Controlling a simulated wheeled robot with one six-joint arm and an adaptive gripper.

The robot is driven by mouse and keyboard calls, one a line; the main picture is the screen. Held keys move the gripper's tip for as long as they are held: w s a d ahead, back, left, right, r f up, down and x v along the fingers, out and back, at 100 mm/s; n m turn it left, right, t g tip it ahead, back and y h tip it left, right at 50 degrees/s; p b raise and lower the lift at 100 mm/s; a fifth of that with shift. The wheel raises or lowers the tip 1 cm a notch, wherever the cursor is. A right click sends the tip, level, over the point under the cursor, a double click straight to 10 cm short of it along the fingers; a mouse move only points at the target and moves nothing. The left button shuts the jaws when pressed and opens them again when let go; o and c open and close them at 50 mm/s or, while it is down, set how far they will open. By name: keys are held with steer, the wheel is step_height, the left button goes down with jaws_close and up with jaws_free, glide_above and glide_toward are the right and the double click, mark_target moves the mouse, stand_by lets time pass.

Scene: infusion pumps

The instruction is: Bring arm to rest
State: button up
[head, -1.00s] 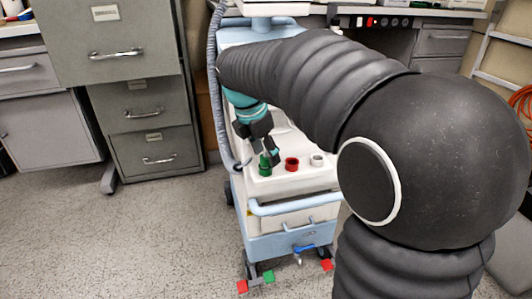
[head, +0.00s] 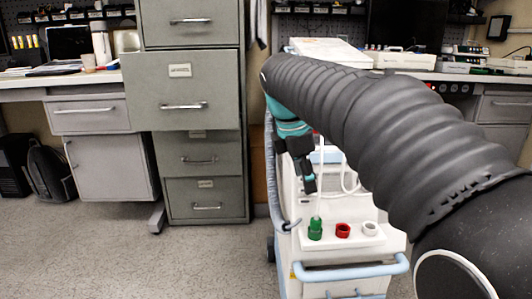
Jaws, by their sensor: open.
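My arm reaches from the lower right over a white and light-blue medical cart (head: 300,263). My gripper (head: 310,188) is dark with a teal wrist, points down and is open. It hangs above the green holder (head: 315,230) on the cart top, with a visible gap between them. A red holder (head: 343,230) and a white holder (head: 370,229) stand in a row to the right. My arm hides part of the cart's upper section.
A grey filing cabinet (head: 180,105) stands left of the cart, with one drawer sticking out. A desk (head: 85,80) is farther left, with a backpack (head: 48,172) under it. A workbench with equipment runs behind. The floor (head: 130,265) at the front left is clear.

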steer(key=s+a+f+m+y+p, duration=0.15)
steer(key=s+f+m, duration=0.25)
steer(key=f+m, duration=0.45)
steer(key=s+d+r+m+t+p, duration=0.1)
steer(key=s+m+p, duration=0.3)
steer(key=s, duration=0.5)
steer(key=s+d+r+m+t+y+p, duration=0.1)
steer(key=s+d+r+m+t+p, duration=0.1)
steer(key=s+d+m+p, duration=0.2)
steer(key=shift+s+r+m+t+p, duration=0.35)
steer(key=shift+s+m, duration=1.1)
steer(key=shift+s, duration=1.45)
